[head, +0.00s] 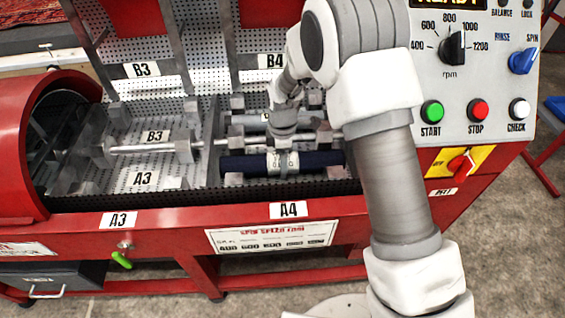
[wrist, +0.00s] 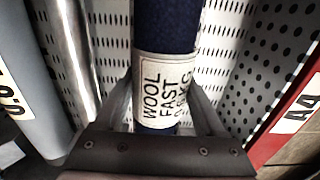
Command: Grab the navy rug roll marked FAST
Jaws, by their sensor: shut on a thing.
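The navy rug roll (head: 235,164) lies level in the machine's front bay, behind the A4 label. Its white tag reads WOOL and FAST in the wrist view, with a lower line partly hidden; the navy roll (wrist: 166,25) runs upright through that picture. My gripper (wrist: 160,105) is shut on the navy roll, one finger on each side at the tag. In the head view my gripper (head: 283,150) comes down on the roll from above, and my wrist partly hides it.
A grey roll (wrist: 28,80) and a metal bar (wrist: 78,50) lie left of the navy roll. The A4 label (head: 289,210) is on the red front rail. A control panel (head: 475,80) stands right.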

